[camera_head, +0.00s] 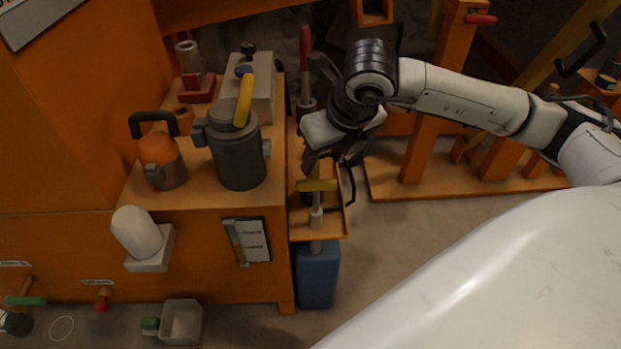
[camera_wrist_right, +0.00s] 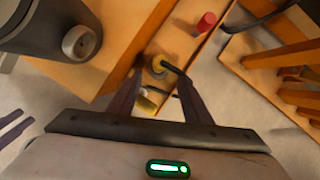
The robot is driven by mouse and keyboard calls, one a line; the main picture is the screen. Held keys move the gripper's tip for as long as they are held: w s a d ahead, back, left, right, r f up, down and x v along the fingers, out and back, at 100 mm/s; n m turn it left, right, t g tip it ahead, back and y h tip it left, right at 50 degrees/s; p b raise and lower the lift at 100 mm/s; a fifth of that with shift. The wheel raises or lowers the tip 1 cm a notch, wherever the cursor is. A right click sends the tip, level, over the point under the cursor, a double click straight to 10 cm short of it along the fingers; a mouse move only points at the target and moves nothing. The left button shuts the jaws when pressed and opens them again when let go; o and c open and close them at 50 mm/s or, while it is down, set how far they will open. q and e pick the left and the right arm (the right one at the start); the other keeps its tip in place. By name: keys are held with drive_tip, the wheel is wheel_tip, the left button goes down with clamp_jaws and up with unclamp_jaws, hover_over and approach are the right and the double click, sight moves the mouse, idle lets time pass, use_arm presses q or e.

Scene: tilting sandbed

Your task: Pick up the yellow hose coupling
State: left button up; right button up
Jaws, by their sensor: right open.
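A round yellow piece with a dark centre, which looks like the yellow hose coupling (camera_wrist_right: 158,65), sits on the narrow orange shelf (camera_wrist_right: 190,55) in the right wrist view. It appears between the fingertips of my right gripper (camera_wrist_right: 160,74); I cannot tell whether they touch it. The right gripper is open and points down over the shelf. In the head view, my right gripper (camera_head: 333,160) hangs above the shelf, and a yellow crosspiece (camera_head: 317,185) shows just below it. I cannot tell whether this is the same piece. My left gripper is not in view.
A grey canister (camera_head: 237,155) and an orange-and-grey pot (camera_head: 163,165) stand on the orange bench to the left. A red-handled tool (camera_head: 306,50) stands behind. A blue container (camera_head: 317,275) is below the shelf. An orange frame (camera_head: 445,90) stands at right.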

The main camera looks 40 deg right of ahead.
sight(313, 173)
drive_tip(key=b+x, duration=0.1)
drive_tip(key=x, duration=0.3)
drive_tip(key=shift+w+f, duration=0.1)
drive_tip(key=shift+f, duration=0.25)
drive_tip(key=b+x, duration=0.2)
drive_tip(key=x, duration=0.2)
drive_tip(key=shift+w+f, duration=0.1)
drive_tip(key=shift+w, duration=0.25)
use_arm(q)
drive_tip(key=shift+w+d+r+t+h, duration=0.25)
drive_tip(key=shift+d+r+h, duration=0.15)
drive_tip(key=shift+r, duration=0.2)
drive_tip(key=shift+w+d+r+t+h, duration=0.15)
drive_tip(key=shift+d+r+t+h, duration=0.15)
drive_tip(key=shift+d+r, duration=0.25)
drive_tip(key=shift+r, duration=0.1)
use_arm(e)
clamp_jaws()
